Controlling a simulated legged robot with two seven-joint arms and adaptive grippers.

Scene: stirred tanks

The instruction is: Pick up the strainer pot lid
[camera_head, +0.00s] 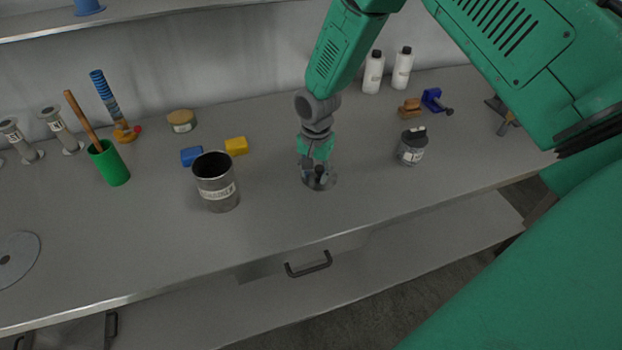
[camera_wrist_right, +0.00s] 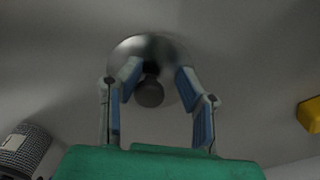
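The strainer pot lid (camera_head: 327,184) is a round, shiny metal disc lying on the grey worktop near the middle of the head view. In the right wrist view the lid (camera_wrist_right: 138,46) has a dark round knob (camera_wrist_right: 150,93). My right gripper (camera_head: 318,177) points down over the lid. In the wrist view its fingers (camera_wrist_right: 154,82) are spread on either side of the knob, with gaps visible. A dark metal pot (camera_head: 217,190) with a pale label stands open to the left. My left gripper is not in view.
Blue (camera_head: 191,156) and yellow (camera_head: 236,146) blocks lie behind the pot. A dark-capped jar (camera_head: 411,148) stands right of the lid. A green cup (camera_head: 110,165) with a wooden handle stands left. White bottles (camera_head: 373,74) stand at the back. The worktop before the lid is clear.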

